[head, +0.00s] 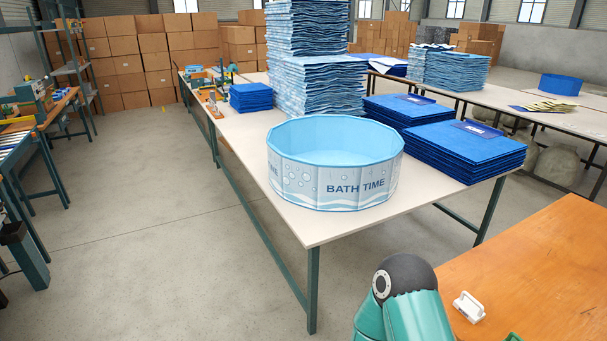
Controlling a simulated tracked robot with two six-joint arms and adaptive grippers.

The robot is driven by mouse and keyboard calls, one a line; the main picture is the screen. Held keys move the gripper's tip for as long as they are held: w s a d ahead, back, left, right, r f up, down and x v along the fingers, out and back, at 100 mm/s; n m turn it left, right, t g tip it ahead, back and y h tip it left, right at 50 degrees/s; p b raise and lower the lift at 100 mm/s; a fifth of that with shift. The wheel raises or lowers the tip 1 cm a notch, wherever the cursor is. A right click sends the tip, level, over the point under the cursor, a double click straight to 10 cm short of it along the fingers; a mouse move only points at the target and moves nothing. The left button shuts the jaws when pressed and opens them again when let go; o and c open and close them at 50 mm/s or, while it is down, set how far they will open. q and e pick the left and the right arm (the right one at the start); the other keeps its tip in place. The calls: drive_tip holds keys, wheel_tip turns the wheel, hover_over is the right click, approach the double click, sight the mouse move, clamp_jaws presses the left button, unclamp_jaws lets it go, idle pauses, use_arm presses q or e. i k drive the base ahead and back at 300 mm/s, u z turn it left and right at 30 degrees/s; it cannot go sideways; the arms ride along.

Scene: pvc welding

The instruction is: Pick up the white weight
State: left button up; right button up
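A small white block with a raised handle-like top (469,307), which looks like the white weight, lies on the orange wooden tabletop (545,260) at the lower right. A teal arm link of mine with a dark rounded joint stands just left of it, apart from it in the picture. Neither of my grippers shows in the head view, so I cannot see their fingers or whether they hold anything.
A long white table (240,150) holds a round pool with "BATH TIME" lettering (335,165), blue folded stacks (465,150) and tall sheet piles (310,85). A green object (513,337) peeks in at the bottom edge.

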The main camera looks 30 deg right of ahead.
sight(475, 314)
drive_tip(key=z, duration=0.45)
drive_tip(key=i, duration=1.2)
drive_tip(key=z, duration=1.1)
drive_tip(key=i, duration=0.5)
drive_tip(key=z, duration=0.25)
drive_tip(key=k, duration=0.9)
drive_tip(key=z, duration=0.2)
drive_tip(key=i, duration=0.9)
drive_tip(key=u, duration=0.1)
